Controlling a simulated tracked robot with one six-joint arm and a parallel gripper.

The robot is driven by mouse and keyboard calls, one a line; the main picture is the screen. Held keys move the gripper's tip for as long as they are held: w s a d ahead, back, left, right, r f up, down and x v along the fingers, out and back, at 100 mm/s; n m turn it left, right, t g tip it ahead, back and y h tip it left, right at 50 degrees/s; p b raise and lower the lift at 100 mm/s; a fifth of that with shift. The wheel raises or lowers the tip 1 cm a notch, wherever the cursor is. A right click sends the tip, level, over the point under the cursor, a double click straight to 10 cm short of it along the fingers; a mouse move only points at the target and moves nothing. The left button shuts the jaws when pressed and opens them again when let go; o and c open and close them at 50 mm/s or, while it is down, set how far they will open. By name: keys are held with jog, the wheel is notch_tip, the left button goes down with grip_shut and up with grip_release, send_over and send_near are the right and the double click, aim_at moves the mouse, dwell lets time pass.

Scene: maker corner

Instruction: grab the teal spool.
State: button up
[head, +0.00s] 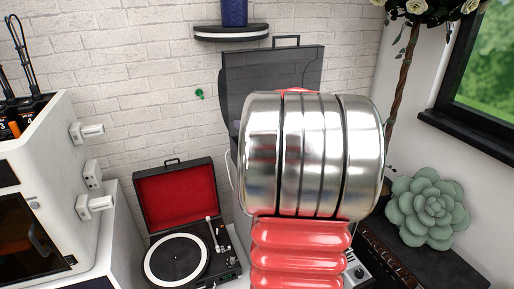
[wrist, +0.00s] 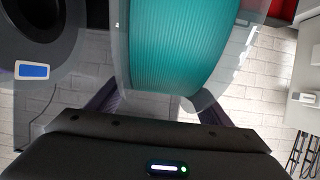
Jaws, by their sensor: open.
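The teal spool (wrist: 180,45) fills the upper middle of the wrist view, with teal winding between two clear flanges. My gripper (wrist: 155,108) is open, with one dark finger at the left and one at the right below the spool. The spool lies just beyond the fingertips and roughly between them; I cannot tell whether they touch it. Nothing is held. In the head view my arm covers the middle, and neither the spool nor my gripper shows there.
A dark round thing with a blue label (wrist: 34,71) is close at the left in the wrist view. In the head view, a turntable with a red-lined lid (head: 176,205) stands left of my arm, a white cabinet (head: 75,150) far left, and a green succulent (head: 428,208) right.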

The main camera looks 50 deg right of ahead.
dwell(0.4)
grip_shut()
dwell(0.8)
jog(key=shift+r, duration=0.1)
